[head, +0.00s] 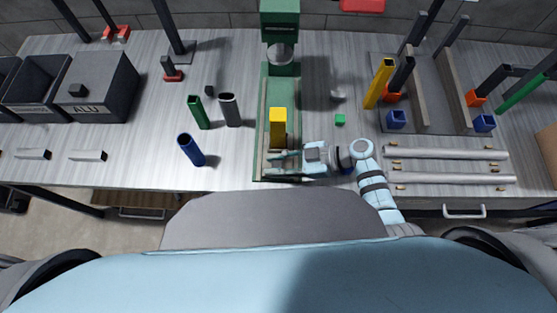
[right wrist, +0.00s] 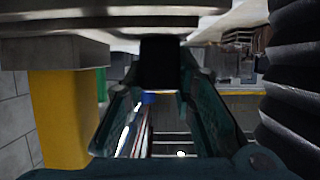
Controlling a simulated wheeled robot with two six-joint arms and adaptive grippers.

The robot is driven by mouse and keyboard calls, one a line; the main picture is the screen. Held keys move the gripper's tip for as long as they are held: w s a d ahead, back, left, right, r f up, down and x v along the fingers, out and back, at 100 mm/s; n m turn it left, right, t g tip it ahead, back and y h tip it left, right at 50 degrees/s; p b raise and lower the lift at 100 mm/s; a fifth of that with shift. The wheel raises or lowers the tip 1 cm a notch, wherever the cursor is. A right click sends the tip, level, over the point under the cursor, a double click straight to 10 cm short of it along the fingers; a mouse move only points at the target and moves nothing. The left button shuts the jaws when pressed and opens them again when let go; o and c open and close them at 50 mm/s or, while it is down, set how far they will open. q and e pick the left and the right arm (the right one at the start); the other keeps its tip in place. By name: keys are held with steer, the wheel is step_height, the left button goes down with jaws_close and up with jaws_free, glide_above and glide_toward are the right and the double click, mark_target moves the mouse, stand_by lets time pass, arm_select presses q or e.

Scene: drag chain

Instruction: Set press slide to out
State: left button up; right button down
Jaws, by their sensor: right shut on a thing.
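The green press (head: 280,22) stands at the back middle of the table, with its ram over a long green bed (head: 264,100). The press slide (head: 266,142) is near the front end of this bed, in front of the ram and apart from it. A yellow block (head: 278,122) stands upright on it and also shows at the left of the right wrist view (right wrist: 60,115). My right gripper (head: 278,162) is at the slide's front, shut on its dark handle (right wrist: 160,62). The fingers partly hide the slide's front. My left gripper is not in view.
Green (head: 197,112), grey (head: 229,110) and blue (head: 191,150) tubes stand left of the press. Dark bins (head: 105,90) are at the left; a fixture (head: 435,125) and silver rails (head: 450,153) are at the right.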

steer(key=shift+s, duration=0.15)
steer(key=c, duration=1.6)
jaws_free()
steer(key=shift+o, duration=1.4)
steer(key=shift+s, duration=0.15)
steer(key=v, duration=1.2)
